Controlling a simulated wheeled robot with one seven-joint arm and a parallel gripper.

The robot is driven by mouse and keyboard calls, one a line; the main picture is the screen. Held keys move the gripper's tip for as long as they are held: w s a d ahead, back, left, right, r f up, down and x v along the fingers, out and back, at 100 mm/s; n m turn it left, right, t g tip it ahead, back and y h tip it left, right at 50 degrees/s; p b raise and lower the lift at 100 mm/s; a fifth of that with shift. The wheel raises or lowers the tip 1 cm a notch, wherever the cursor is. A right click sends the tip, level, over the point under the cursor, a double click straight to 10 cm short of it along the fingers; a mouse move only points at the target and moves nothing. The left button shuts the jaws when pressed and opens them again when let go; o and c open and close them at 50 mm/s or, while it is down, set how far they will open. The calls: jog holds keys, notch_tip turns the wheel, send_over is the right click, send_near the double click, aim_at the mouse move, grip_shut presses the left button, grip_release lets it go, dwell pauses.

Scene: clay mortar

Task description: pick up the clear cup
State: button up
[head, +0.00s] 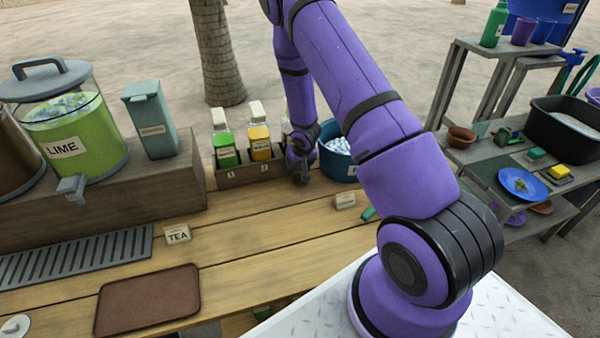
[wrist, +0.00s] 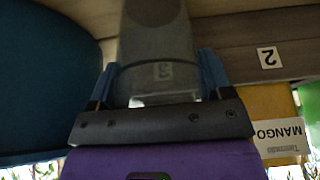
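The clear cup (wrist: 158,50) shows in the wrist view as a greyish see-through shape between my fingers, with a faint number 3 showing through it. In the head view I cannot make the cup out; my arm and gripper cover that spot. My gripper (wrist: 157,78) has its two blue fingers spread, one on each side of the cup. A narrow gap seems to show beside the cup, so the fingers look open around it. In the head view my gripper (head: 301,170) is low at the right end of the bottle rack.
A wooden rack (head: 250,174) holds green and yellow bottles beside my gripper. A blue tub (head: 336,166) of white pieces stands close on its other side. A small label block (head: 345,200) is in front. The table's middle (head: 255,225) is mostly clear, with a brown tray (head: 148,300) at front left.

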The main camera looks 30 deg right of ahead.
jog(key=c, duration=0.4)
jog(key=shift+r, duration=0.1)
jog(key=s+a+r, duration=0.1)
jog(key=s, duration=0.4)
jog(key=s+a+r, duration=0.2)
jog(key=s, duration=0.3)
jog(key=s+a+r, duration=0.1)
jog(key=s+r, duration=0.1)
jog(key=s, duration=0.3)
jog(key=shift+s+a, duration=0.2)
